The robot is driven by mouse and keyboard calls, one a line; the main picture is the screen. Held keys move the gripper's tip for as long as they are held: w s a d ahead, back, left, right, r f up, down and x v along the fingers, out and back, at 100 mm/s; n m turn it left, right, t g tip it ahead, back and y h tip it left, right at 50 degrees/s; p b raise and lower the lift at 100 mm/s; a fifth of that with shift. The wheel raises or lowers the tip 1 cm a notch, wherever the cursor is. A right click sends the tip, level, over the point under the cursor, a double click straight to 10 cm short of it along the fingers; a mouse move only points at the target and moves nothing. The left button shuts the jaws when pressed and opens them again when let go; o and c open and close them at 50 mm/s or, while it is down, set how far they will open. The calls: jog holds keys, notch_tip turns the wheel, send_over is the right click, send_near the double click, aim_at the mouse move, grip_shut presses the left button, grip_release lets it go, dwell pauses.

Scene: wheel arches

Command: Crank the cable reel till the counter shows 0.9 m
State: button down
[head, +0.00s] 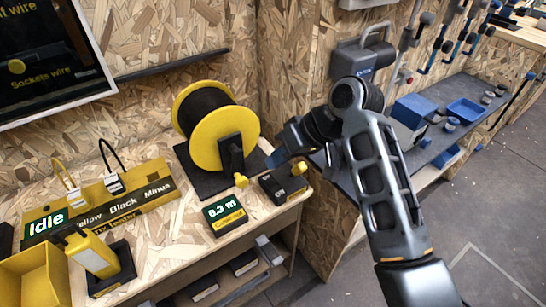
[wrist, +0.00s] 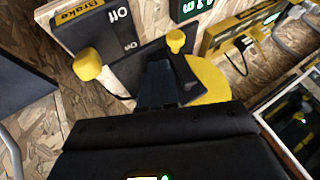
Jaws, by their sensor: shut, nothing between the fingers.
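The cable reel (head: 238,128) has yellow flanges and black cable and stands upright on a black base on the bench. Its crank knob (head: 241,180) is yellow and points down toward the bench front; it also shows in the wrist view (wrist: 176,41). The counter (head: 224,212) reads 0.3 m. The brake box (head: 275,190) sits right of the reel, with a yellow knob (head: 299,168); in the wrist view that knob (wrist: 88,64) is nearer the "On" mark than "Off". My gripper (head: 272,160) is shut and empty, just right of the reel, apart from the crank knob (wrist: 160,68).
A wire tester (head: 120,205) reading "Idle" and a yellow bin (head: 35,278) stand at the left. A wooden wall closes off the back. A side bench with a blue tray (head: 466,110) lies at the right. Floor at lower right is clear.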

aim_at(243, 183)
jog(key=x, duration=0.7)
jog(key=shift+a+f, duration=0.15)
jog(key=shift+f, duration=0.1)
jog(key=shift+s+a+f+p, duration=0.15)
jog(key=shift+s+a+p, duration=0.15)
jog(key=shift+a+p, duration=0.15)
dwell(0.5)
jog(key=shift+s+a+f+g+y+p, duration=0.2)
jog(key=shift+a+g+y+p, duration=0.15)
jog(key=shift+y, duration=0.25)
jog(key=shift+s+a, duration=0.2)
jog(key=shift+a, duration=0.05)
jog(key=shift+s+a+m+g+y, duration=0.25)
jog(key=shift+m+g+y, duration=0.15)
jog(key=shift+y, duration=0.3)
jog(key=shift+a, duration=0.15)
dwell(1.0)
